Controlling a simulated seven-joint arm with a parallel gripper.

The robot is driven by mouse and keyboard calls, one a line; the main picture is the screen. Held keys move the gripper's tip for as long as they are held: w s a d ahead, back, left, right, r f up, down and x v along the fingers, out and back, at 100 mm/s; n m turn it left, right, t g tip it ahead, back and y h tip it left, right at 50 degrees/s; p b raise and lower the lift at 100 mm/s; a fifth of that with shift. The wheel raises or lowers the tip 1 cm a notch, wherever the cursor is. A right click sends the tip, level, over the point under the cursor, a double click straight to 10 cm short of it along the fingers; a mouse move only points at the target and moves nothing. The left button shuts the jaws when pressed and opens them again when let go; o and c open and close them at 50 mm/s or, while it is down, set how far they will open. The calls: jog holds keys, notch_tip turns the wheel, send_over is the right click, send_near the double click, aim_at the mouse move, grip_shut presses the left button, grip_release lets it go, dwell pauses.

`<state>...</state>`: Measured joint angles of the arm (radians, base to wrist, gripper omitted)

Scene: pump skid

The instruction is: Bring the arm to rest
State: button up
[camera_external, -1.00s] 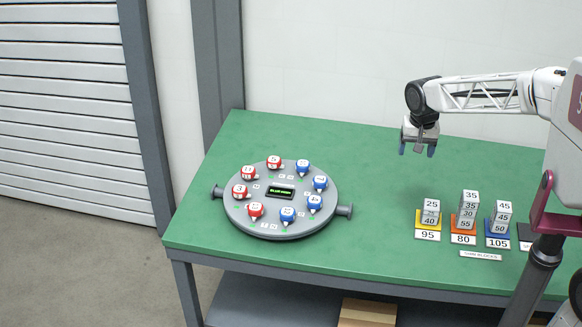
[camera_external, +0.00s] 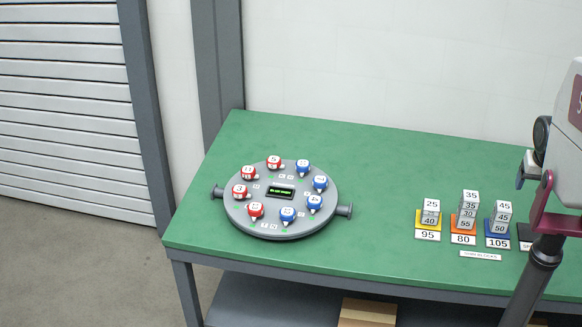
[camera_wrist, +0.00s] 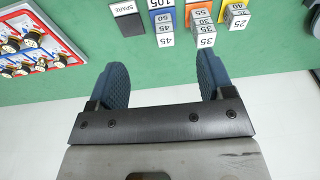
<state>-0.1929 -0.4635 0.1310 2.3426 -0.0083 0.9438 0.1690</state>
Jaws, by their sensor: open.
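My gripper (camera_wrist: 158,86) shows in the wrist view with its two blue fingers apart and nothing between them. In the external view my gripper (camera_external: 521,180) is at the right edge, folded back close to my arm and above the table, partly hidden. The green table (camera_external: 390,160) lies below and to the left of it. In the wrist view the number blocks are upside down beyond the fingertips, and the gripper touches none of them.
A round grey plate (camera_external: 240,215) with red and blue numbered knobs and a small display sits on the left of the table. Stacked number blocks stand on yellow (camera_external: 420,225), orange (camera_external: 457,229) and blue (camera_external: 490,234) pads. A red-edged tray (camera_wrist: 60,35) of parts shows in the wrist view.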

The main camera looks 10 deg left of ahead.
jog(key=s+d+f, duration=0.2)
jog(key=s+d, duration=0.6)
jog(key=s, duration=0.2)
jog(key=shift+f+m+h, duration=0.3)
jog(key=shift+f, duration=0.05)
dwell(0.6)
